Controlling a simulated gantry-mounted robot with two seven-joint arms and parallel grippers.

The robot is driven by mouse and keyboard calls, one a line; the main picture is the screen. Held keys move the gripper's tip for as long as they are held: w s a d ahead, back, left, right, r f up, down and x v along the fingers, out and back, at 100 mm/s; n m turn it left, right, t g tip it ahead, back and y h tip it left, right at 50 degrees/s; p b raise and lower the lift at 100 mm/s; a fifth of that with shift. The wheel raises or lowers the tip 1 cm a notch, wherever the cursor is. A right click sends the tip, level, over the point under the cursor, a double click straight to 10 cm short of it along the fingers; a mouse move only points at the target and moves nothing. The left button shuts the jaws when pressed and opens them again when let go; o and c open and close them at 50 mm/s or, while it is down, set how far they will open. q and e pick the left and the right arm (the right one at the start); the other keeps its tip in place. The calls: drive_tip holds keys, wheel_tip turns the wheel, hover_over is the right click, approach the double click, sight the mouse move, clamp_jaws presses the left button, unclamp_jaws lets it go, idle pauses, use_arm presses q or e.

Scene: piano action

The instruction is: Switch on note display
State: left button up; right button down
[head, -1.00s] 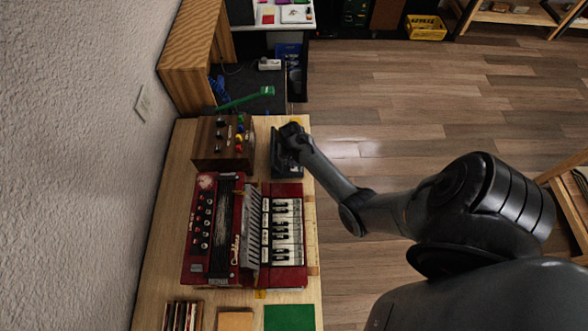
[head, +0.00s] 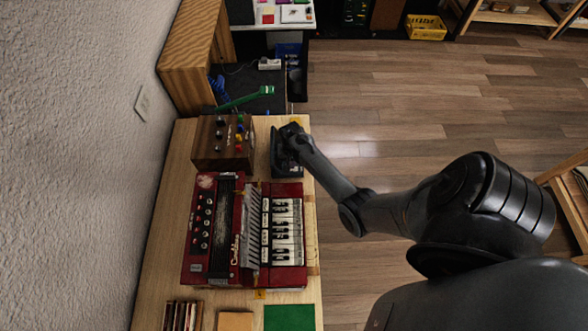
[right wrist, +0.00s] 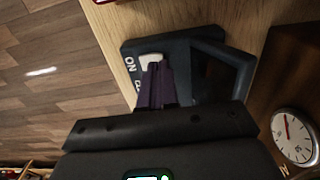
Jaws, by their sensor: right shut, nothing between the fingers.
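The note display is a dark box (head: 288,166) near the right edge of the table in the head view, partly hidden under my right gripper. In the right wrist view the note display (right wrist: 185,48) has a raised dark frame, white "ON" lettering and a pale switch (right wrist: 151,59). My right gripper (right wrist: 158,70) is shut and empty. Its purple-grey fingertips are right at the pale switch and overlap its lower part. I cannot tell whether they touch it or which way it is set. My right gripper (head: 290,138) is mostly hidden by its own wrist in the head view.
A wooden box with knobs and coloured buttons (head: 222,148) stands left of the display. A red accordion (head: 213,230) lies nearer. A green square (head: 289,318) lies at the front. A round white dial (right wrist: 294,137) shows in the right wrist view. Open floor lies right of the table.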

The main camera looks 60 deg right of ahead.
drive_tip(key=shift+f+b, duration=0.45)
drive_tip(key=shift+f, duration=0.35)
drive_tip(key=shift+r, duration=0.15)
wheel_tip(320, 180, up, 7)
drive_tip(key=p, duration=0.8)
idle(0.3)
drive_tip(key=shift+s, duration=0.1)
